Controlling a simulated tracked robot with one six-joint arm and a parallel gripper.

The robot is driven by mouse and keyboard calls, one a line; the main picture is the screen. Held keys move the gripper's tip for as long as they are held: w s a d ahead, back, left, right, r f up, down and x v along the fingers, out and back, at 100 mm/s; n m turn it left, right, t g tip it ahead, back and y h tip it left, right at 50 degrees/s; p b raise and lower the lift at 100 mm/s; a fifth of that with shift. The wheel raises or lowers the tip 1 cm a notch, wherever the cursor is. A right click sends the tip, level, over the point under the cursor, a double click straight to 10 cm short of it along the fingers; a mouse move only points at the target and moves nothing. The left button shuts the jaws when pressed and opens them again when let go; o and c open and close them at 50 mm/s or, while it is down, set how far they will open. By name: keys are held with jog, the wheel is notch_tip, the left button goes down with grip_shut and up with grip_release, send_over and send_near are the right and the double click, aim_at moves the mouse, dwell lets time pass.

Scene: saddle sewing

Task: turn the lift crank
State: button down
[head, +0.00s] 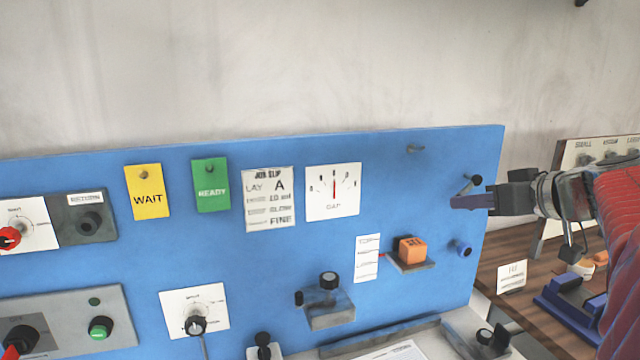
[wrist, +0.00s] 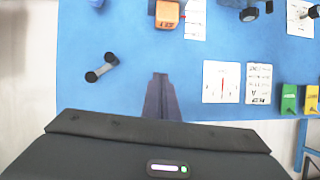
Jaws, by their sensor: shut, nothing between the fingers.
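The crank (head: 468,185) is a short grey arm with a dark knob at its upper right end, on the right part of the blue panel. In the wrist view, which looks upside down, the crank (wrist: 101,67) lies slanted left of the fingers, clear of them in the picture. My gripper (head: 456,202) is shut and empty, reaching in from the right with its fingertips just below and left of the crank. It partly covers the crank's lower end. The fingers (wrist: 160,78) point at bare blue panel. I cannot tell whether they touch the panel or the crank.
An orange block (head: 411,250) on a small ledge and a blue round knob (head: 462,248) sit below the crank. The gap gauge (head: 333,191) is left. A wooden bench (head: 498,284) lies right of the panel.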

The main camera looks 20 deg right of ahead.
jog(key=s+d+r+t+h, duration=0.1)
jog(key=s+d+r+t, duration=0.1)
jog(key=d, duration=0.7)
notch_tip(320, 180, up, 2)
jog(key=shift+s+r, duration=0.15)
jog(key=shift+s, duration=0.5)
jog(key=w+f, duration=0.6)
jog(key=w, duration=0.3)
jog(key=shift+w+f, duration=0.25)
jog(key=shift+w, duration=0.1)
jog(key=shift+s+d+h, duration=0.1)
jog(key=shift+d+h, duration=0.05)
jog(key=shift+h, duration=0.15)
jog(key=shift+f, duration=0.15)
